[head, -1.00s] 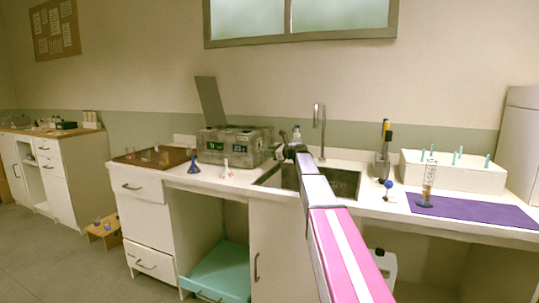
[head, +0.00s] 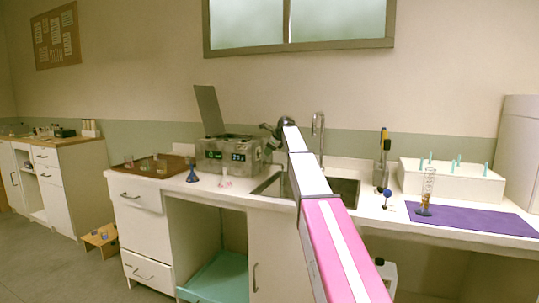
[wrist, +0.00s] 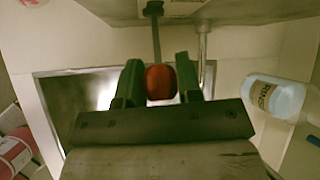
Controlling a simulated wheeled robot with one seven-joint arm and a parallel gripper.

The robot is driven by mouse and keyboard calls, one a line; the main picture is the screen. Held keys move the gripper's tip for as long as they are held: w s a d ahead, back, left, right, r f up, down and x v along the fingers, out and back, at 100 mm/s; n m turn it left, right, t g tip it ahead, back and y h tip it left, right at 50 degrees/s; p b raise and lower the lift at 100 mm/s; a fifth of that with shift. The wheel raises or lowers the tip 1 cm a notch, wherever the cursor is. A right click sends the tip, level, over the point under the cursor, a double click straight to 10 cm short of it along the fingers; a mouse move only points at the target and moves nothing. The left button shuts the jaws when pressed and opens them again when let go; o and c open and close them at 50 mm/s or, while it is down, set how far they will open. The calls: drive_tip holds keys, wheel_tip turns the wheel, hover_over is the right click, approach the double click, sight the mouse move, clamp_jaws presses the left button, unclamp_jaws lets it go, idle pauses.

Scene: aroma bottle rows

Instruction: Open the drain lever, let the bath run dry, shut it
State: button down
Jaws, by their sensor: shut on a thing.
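The bath is a grey metal box (head: 212,163) on the counter left of the sink, with its lid (head: 209,110) standing open and lit displays on its front. My gripper (head: 270,128) is at the bath's right end, above the sink's left side. In the wrist view, my gripper's green fingers (wrist: 160,80) are shut on a red knob (wrist: 160,84), one finger on each side. A dark lever stem (wrist: 156,42) runs from the knob toward the bath's metal edge (wrist: 190,8). The lever is not visible in the head view. The water inside the bath is not visible.
The sink (head: 345,192) lies under my gripper. A tall tap (head: 318,135) stands behind the sink. A blue flask (head: 192,174) and brown tray (head: 150,167) are left. A measuring cylinder (head: 428,188) stands on a purple mat (head: 475,215).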

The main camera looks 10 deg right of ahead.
drive_tip(key=shift+w+a+r+g+h, duration=0.1)
drive_tip(key=shift+a+r+g+h, duration=0.1)
drive_tip(key=shift+r+g+h, duration=0.25)
idle(0.3)
drive_tip(key=c, duration=0.8)
unclamp_jaws()
drive_tip(key=v, duration=1)
drive_tip(key=shift+r, duration=0.3)
drive_tip(key=shift+s, duration=0.25)
